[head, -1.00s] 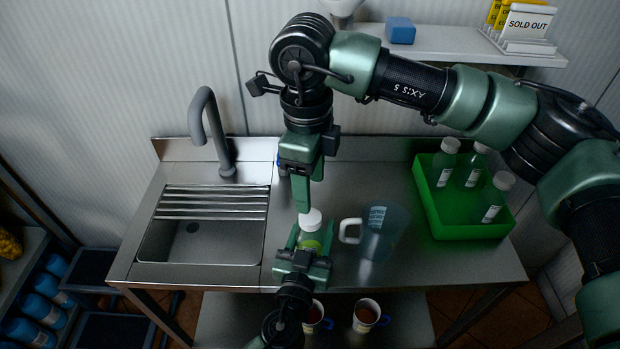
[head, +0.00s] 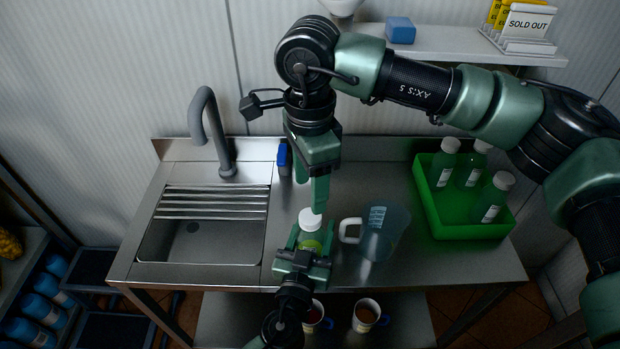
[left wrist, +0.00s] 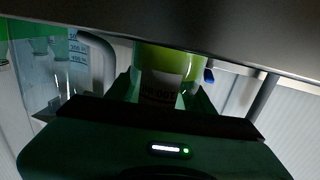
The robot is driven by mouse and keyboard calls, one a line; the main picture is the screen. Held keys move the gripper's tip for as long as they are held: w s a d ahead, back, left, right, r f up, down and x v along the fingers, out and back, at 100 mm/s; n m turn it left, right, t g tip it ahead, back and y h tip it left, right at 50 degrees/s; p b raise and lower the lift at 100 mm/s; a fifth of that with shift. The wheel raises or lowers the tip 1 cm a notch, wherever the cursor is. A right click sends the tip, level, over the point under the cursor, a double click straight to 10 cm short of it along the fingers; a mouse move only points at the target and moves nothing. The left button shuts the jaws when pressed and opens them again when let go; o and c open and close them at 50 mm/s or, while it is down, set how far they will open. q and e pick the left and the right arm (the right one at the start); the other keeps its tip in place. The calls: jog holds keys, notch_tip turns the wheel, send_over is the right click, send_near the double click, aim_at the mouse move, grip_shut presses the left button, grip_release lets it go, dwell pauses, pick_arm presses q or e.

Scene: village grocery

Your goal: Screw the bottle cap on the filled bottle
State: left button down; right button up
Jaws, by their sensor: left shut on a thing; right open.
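The bottle (head: 311,241) is green with a label and stands upright on the steel counter. My left gripper (head: 306,250) is shut on its body; the grip also shows in the left wrist view, around the green bottle (left wrist: 165,75). The white bottle cap (head: 309,219) sits at the top of the bottle; I cannot tell whether it is threaded tight. My right gripper (head: 319,208) is open and points down at the cap, its fingertip beside the cap's upper right. The other right finger is hidden behind the near one.
A clear measuring jug (head: 385,232) stands just right of the bottle. A green crate (head: 470,228) with several capped bottles is at the right. A sink (head: 205,240) with a grey tap (head: 213,135) is at the left. A blue object (head: 283,158) stands behind.

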aim_at(310, 216)
notch_tip(310, 216, down, 7)
jog(key=shift+f, duration=0.1)
dwell(0.3)
grip_shut()
jog(key=m, duration=0.5)
jog(key=shift+o, duration=0.6)
grip_release()
